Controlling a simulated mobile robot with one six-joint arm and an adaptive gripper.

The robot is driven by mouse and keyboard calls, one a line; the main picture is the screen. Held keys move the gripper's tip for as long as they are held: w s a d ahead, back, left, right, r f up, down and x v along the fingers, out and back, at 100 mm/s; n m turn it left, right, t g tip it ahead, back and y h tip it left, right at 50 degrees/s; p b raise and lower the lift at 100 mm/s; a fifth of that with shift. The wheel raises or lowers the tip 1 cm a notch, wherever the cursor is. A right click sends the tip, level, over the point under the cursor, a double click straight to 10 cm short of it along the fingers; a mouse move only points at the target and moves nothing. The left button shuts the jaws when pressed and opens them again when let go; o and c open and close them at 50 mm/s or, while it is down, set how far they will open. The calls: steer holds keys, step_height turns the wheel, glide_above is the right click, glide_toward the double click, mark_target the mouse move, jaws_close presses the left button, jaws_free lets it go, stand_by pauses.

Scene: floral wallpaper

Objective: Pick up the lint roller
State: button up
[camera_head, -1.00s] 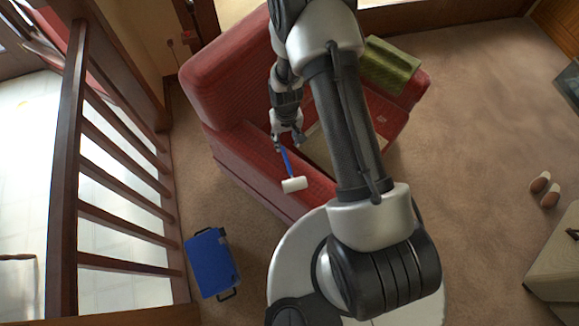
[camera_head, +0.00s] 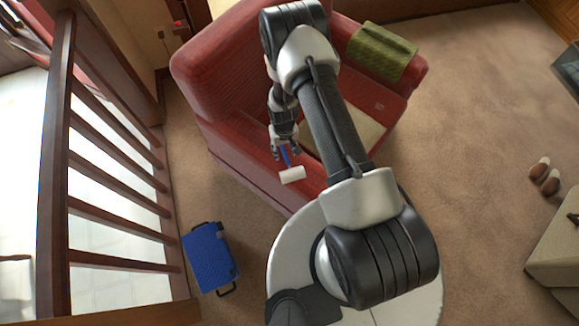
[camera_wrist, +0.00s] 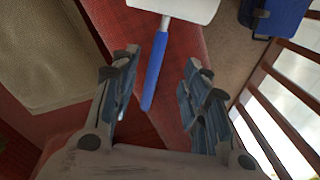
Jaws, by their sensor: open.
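The lint roller (camera_head: 292,175) has a white roll and a blue handle and lies on the near arm of the red armchair (camera_head: 215,70). In the wrist view its blue handle (camera_wrist: 154,75) reaches in between the two fingers, and its white roll is cut off by the top edge. My gripper (camera_head: 286,152) is open and hangs over the handle end. In the wrist view my gripper (camera_wrist: 160,75) has one finger on each side of the handle, with gaps at both sides. Whether the fingers are level with the handle I cannot tell.
A beige cushion (camera_head: 358,135) lies on the seat beside the armrest. A green folded cloth (camera_head: 382,53) hangs over the far armrest. A blue case (camera_head: 210,258) stands on the carpet near the wooden railing (camera_head: 115,203).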

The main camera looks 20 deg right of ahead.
mark_target(286, 157)
steer(key=f, duration=0.1)
steer(key=f+b, duration=0.1)
steer(key=f, duration=0.3)
steer(key=shift+s+d+b, duration=0.1)
steer(key=shift+d+b, duration=0.15)
steer(key=shift+b, duration=0.05)
steer(key=shift+r, duration=0.1)
jaws_close()
